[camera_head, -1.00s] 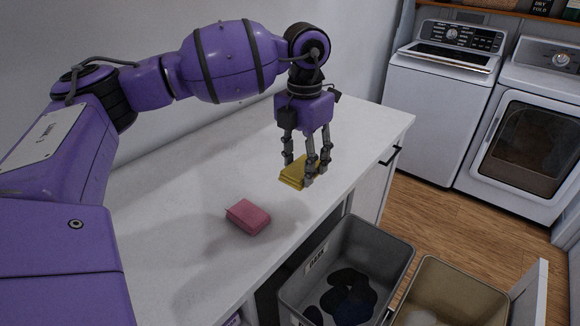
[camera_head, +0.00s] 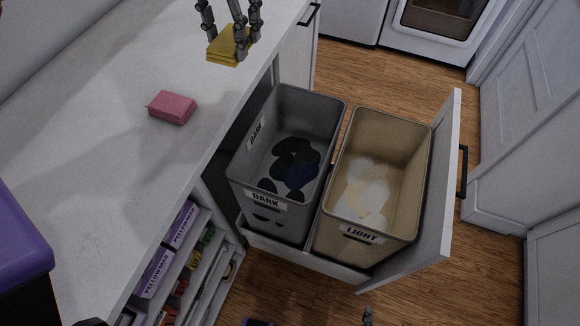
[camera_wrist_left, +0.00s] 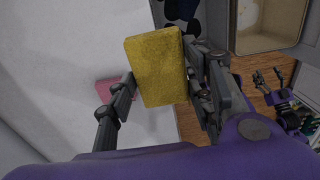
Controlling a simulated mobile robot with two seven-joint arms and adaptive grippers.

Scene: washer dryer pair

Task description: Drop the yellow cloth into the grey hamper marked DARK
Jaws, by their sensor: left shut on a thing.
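The folded yellow cloth (camera_head: 222,47) is between the fingers of my left gripper (camera_head: 238,35), over the white counter near its front edge. The left wrist view also shows the yellow cloth (camera_wrist_left: 158,68) gripped between the fingers. I cannot tell whether it touches the counter. The grey hamper marked DARK (camera_head: 262,177) stands below the counter edge, in a pulled-out drawer, with dark cloths in its bottom. Its top is open. My right gripper (camera_wrist_left: 268,82) shows small at the right of the left wrist view; its state is unclear.
A beige hamper marked LIGHT (camera_head: 417,190) with pale cloths stands right of the grey one, inside the drawer front (camera_head: 440,200). A folded pink cloth (camera_head: 172,107) lies on the counter (camera_head: 110,70). Shelves of boxes (camera_head: 165,265) are below it. Wooden floor is clear at right.

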